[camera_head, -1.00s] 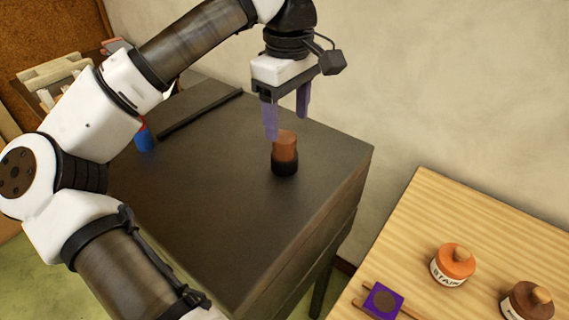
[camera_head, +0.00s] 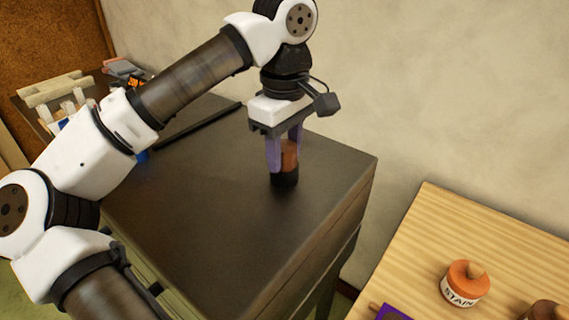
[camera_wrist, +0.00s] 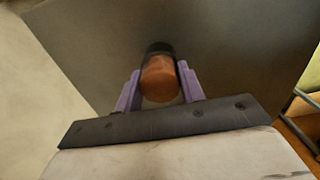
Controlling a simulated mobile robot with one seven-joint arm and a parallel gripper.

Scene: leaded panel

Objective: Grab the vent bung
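The vent bung, which I take to be the orange-brown stopper with a black lower part (camera_head: 289,160), stands upright on the dark cabinet top near its back right edge. My gripper (camera_head: 284,157) points down over it, one purple finger on either side. In the wrist view the bung (camera_wrist: 160,80) sits between the two fingertips (camera_wrist: 160,76), its black end farther away. Little or no gap shows between fingers and bung; I cannot tell whether they press on it. The near finger hides part of the bung in the head view.
The dark cabinet top (camera_head: 220,220) is clear around the bung. A black bar (camera_head: 200,124) lies at its back left. A wooden table (camera_head: 440,230) at right holds an orange-lidded stain jar (camera_head: 463,285), a brown-lidded jar (camera_head: 543,311) and a purple piece (camera_head: 396,312).

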